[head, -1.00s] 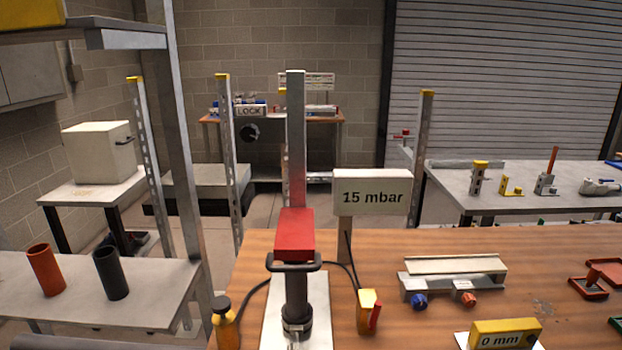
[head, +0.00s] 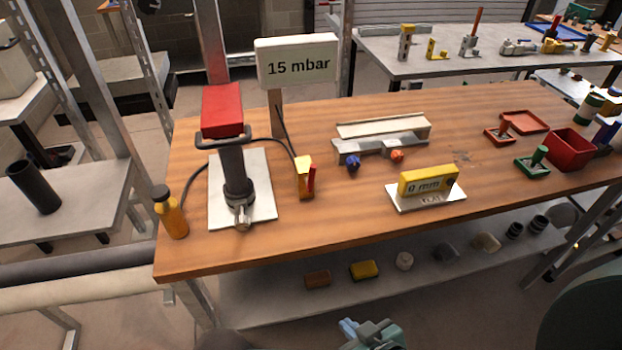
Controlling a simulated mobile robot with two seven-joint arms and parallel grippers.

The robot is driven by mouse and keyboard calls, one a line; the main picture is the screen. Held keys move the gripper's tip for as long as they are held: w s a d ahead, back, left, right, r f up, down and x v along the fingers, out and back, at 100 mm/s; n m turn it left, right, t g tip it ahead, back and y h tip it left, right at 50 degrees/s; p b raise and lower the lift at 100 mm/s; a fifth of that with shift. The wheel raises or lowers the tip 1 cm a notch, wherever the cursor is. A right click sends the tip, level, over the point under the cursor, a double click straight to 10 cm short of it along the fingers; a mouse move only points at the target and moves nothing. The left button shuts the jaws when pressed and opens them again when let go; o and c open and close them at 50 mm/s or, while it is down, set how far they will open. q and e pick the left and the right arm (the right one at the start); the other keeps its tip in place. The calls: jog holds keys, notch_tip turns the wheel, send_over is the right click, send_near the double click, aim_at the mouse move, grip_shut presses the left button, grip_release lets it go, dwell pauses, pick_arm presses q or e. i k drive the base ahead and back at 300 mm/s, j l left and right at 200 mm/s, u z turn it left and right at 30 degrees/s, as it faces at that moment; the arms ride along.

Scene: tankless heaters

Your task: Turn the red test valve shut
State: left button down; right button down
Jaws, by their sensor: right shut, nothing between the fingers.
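The red test valve's lever (head: 312,178) sits on the right side of a small yellow block (head: 303,178) on the wooden bench, and it stands roughly upright. A black hose runs from the block to the left past the black column with the red top. My right gripper (head: 362,328) shows at the bottom edge, low in front of the bench and well apart from the valve. It is shut and empty. My left gripper is not in view.
The column with a red top (head: 222,110) and the "15 mbar" sign (head: 297,66) stand left of and behind the valve. A yellow "0 mm" gauge (head: 428,181) lies to the right. The bench's front edge (head: 400,233) and a lower shelf lie before my gripper.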

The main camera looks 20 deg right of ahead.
aim_at(310, 180)
jog(key=i+l+z, duration=0.15)
jog(key=l, duration=0.2)
jog(key=l+z, duration=0.1)
jog(key=l, duration=0.25)
jog(key=i+l+z, duration=0.15)
jog(key=l, duration=0.2)
jog(key=i+l+z, duration=0.1)
jog(key=l, duration=0.25)
